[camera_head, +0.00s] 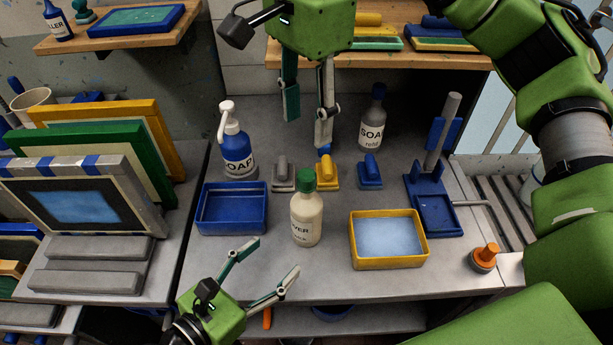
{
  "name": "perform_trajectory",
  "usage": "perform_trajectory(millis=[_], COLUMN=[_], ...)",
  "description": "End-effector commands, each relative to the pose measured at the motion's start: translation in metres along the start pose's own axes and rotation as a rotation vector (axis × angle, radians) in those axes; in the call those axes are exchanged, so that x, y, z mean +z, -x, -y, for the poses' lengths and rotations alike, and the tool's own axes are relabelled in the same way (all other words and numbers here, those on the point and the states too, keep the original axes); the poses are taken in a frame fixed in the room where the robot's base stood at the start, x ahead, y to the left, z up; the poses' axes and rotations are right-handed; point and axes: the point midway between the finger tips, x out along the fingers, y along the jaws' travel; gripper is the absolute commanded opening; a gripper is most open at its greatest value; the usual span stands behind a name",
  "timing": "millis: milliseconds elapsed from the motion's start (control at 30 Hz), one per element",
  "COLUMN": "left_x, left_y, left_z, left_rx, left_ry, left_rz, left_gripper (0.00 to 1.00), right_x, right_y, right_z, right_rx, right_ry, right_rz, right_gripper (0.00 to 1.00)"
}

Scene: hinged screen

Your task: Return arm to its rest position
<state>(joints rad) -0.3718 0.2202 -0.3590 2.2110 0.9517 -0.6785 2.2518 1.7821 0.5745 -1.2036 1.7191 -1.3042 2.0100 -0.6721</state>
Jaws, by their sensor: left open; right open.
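My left gripper (262,262) is low in the head view, at the front edge of the grey worktop. Its two fingers are spread and nothing is between them. My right gripper (307,132) comes down from the top of the view, above the back of the worktop. Its fingers are apart and empty, with one fingertip just above or behind the yellow-handled tool (327,172); I cannot tell whether they touch. My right arm (560,130) arches down the right side of the view.
A blue tray (232,228), a cream bottle with green cap (306,220), a yellow tray (390,262), a soap pump bottle (236,150), a refill bottle (372,125) and a blue stand (436,212) occupy the worktop (330,283). Framed screens (80,190) stand left.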

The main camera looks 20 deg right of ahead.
Motion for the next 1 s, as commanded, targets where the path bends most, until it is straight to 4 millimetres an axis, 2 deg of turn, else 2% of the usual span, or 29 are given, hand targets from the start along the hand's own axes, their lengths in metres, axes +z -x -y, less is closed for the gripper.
perform_trajectory(millis=[133, 600, 667, 833, 1000], left_x=[0.000, 0.003, 0.009, 0.043, 0.064], left_y=[0.005, 0.005, 0.007, 0.014, 0.019], left_z=[0.000, 0.000, 0.000, 0.000, 0.000], left_rx=[0.000, 0.000, 0.000, 0.000, 0.000], left_ry=[0.001, 0.000, 0.000, 0.000, 0.001], left_rz=[0.001, 0.001, 0.001, 0.001, 0.001], left_gripper=[0.62, 0.62, 0.62, 0.62, 0.62], right_x=[0.000, 0.000, 0.000, 0.000, 0.000], right_y=[0.000, 0.003, 0.009, 0.043, 0.065], right_z=[0.000, 0.000, 0.000, 0.000, 0.000], right_rx=[0.000, 0.000, 0.000, -0.001, 0.000], right_ry=[0.000, 0.000, 0.000, 0.000, 0.000], right_rz=[0.000, 0.000, 0.000, 0.000, 0.000], right_gripper=[0.43, 0.43, 0.43, 0.43, 0.43])
